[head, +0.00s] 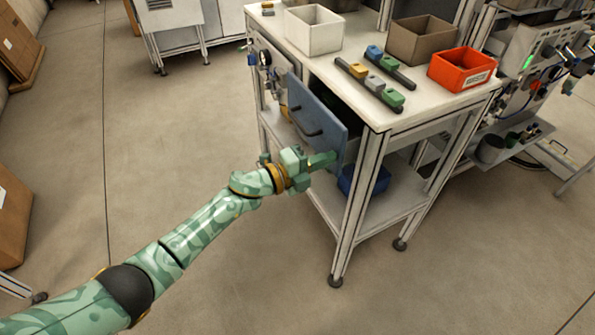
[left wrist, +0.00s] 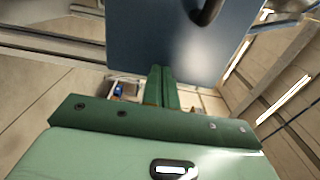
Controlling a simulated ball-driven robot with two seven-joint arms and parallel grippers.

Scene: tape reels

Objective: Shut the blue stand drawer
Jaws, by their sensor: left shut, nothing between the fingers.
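The blue drawer front (head: 318,118) is on the near left side of the white-topped stand (head: 352,88) in the head view. It stands out from the stand, with a dark gap behind it, so the drawer is open. Its dark handle (head: 304,124) is on the front face. My left gripper (head: 330,158) is shut and empty, its fingertips at the lower right part of the drawer front. In the left wrist view, the shut green fingers (left wrist: 162,88) point at the lower edge of the blue front (left wrist: 170,40). Whether they touch it I cannot tell. My right gripper is not in view.
On the stand top are a white bin (head: 313,32), a brown bin (head: 421,42), a red bin (head: 462,70) and rails with coloured blocks (head: 376,84). A blue bin (head: 352,182) sits on the lower shelf. The floor left of the stand is clear.

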